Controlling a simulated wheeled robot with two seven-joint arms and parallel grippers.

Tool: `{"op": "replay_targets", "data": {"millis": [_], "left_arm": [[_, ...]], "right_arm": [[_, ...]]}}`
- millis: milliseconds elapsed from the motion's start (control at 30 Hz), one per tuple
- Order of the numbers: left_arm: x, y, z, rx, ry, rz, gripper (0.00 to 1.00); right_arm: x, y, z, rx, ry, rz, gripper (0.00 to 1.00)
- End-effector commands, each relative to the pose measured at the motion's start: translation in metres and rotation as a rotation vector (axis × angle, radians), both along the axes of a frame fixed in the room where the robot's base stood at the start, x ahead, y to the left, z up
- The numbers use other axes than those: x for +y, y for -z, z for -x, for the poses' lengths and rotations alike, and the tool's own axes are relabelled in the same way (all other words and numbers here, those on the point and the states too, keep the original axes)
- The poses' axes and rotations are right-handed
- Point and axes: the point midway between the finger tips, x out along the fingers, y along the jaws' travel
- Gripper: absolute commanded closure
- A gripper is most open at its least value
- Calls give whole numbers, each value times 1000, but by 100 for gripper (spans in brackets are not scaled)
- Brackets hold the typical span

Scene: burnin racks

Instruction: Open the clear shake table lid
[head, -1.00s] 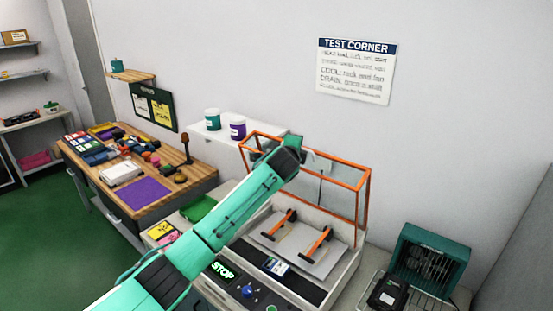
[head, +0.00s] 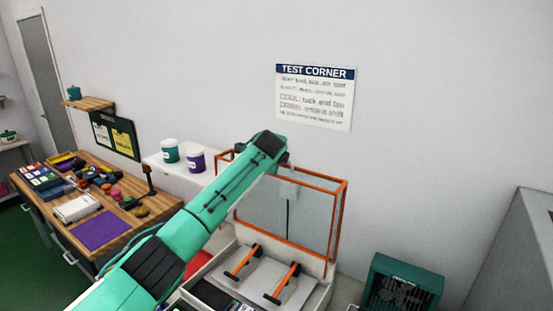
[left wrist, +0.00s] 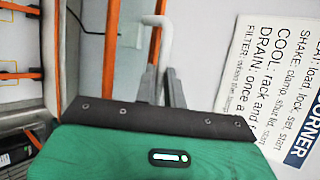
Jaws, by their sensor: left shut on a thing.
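The clear lid (head: 310,222) of the shake table has an orange frame and stands raised at the back of the table. Under it, the tray (head: 262,281) with two orange-handled clamps (head: 242,262) lies uncovered. My left arm reaches across to the lid's upper edge. In the left wrist view my left gripper (left wrist: 163,85) is shut around the lower end of a pale bent handle (left wrist: 164,25), beside an orange frame bar (left wrist: 155,45). In the head view the fingertips are mostly hidden behind the wrist. My right gripper is in neither view.
A teal fan box (head: 402,284) stands right of the shake table. A wooden bench (head: 135,212) with tools is at left. The wall with the test corner sign (head: 315,97) is close behind the lid.

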Motion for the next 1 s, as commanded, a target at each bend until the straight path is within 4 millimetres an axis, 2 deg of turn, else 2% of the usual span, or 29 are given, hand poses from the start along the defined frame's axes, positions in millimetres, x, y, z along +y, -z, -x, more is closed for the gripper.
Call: {"op": "replay_targets", "data": {"millis": [33,167,200,300,733,1000], "left_arm": [[1,-7,-1,-12,0,3,100],[1,-8,-1,-14,0,3,100],[1,-8,-1,-14,0,3,86],[0,-7,-1,-13,1,4,68],[0,-5,4,-8,1,2,68],[2,-20,32,-10,2,4,68]], "right_arm": [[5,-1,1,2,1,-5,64],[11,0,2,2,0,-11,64],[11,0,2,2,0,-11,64],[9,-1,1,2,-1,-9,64],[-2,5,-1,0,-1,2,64],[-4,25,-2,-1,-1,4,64]]}}
